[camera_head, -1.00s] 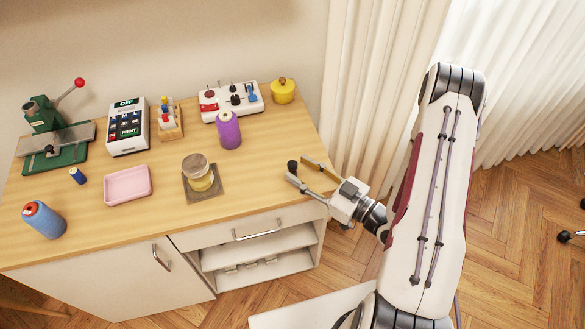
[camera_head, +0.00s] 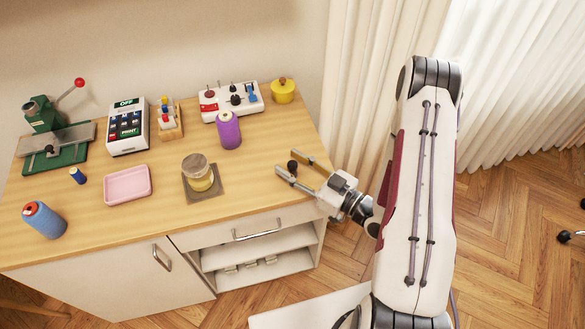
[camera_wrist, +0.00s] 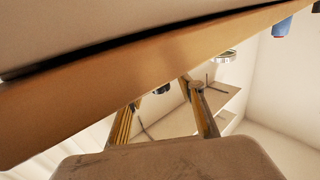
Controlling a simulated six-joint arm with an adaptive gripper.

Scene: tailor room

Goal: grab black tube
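The black tube (camera_head: 292,166) stands near the right edge of the wooden table. It is small and dark, and only its top shows clearly. My gripper (camera_head: 287,162) is open, with one finger on either side of the tube; a gap shows between them. I cannot tell whether a finger touches it. In the wrist view, a dark piece (camera_wrist: 162,89) that looks like the tube shows between the two spread fingers, partly cut off by the table's edge band.
A jar on a dark square coaster (camera_head: 207,192) stands left of my gripper. A purple spool (camera_head: 229,131), a white switch panel (camera_head: 211,112) and a yellow pot (camera_head: 283,92) are behind. A pink tray (camera_head: 127,185) lies further left. The table (camera_head: 262,205) is bare around the tube.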

